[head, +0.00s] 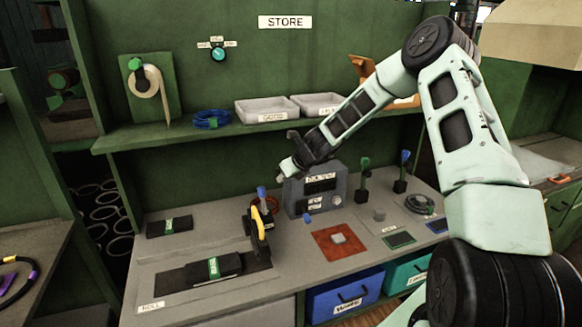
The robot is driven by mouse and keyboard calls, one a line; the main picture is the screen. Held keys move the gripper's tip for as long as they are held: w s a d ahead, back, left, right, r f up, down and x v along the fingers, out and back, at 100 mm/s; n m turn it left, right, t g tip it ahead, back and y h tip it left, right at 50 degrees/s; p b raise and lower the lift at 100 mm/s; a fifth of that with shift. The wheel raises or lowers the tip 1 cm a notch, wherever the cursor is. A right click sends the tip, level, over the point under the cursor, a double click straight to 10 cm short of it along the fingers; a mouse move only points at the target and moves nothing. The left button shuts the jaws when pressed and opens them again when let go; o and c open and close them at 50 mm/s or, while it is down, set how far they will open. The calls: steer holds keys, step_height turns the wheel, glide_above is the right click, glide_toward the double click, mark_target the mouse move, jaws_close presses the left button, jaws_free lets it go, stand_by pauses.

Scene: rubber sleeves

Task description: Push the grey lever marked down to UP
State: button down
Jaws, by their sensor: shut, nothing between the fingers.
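I cannot make out a grey lever or its marking in the head view. A grey box (317,190) with a dark display and small white labels stands on the bench. My gripper (284,173) is small and partly hidden at the end of the arm. It is above the bench, by the box's upper left corner, and appears shut and empty. I cannot tell whether it touches the box.
A black device with a yellow handle (260,226) stands left of the box. Green-topped (364,178) and blue-topped (402,170) upright pieces stand to its right. A red mat (325,248) lies in front. The shelf (180,134) holds grey trays (267,110).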

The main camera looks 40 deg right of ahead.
steer(key=r, duration=0.1)
steer(key=s+d+r, duration=0.1)
steer(key=r, duration=0.1)
steer(key=s+r, duration=0.1)
steer(key=r, duration=0.1)
steer(key=shift+d+b, duration=0.15)
steer(key=shift+b, duration=0.15)
steer(key=s+a+r+n+g+y+b, duration=0.1)
steer(key=s+a+n+g, duration=0.1)
steer(key=s+a+n, duration=0.6)
steer(key=s+a+r+n+g+y+b, duration=0.15)
steer(key=a+n, duration=0.45)
steer(key=a, duration=0.6)
steer(key=s+a+n+g, duration=0.1)
steer(key=s+a+n, duration=0.5)
steer(key=a, duration=0.3)
steer(key=s+a+n+g+h+b, duration=0.1)
steer(key=s+a+n+h, duration=0.1)
steer(key=s+n, duration=0.8)
steer(key=s+a+n+g+h+b, duration=0.1)
steer(key=s+a+n+g+h, duration=0.1)
steer(key=s+n, duration=0.9)
steer(key=s, duration=0.5)
steer(key=shift+f+n, duration=0.3)
steer(key=shift+f, duration=0.1)
steer(key=shift+g, duration=0.25)
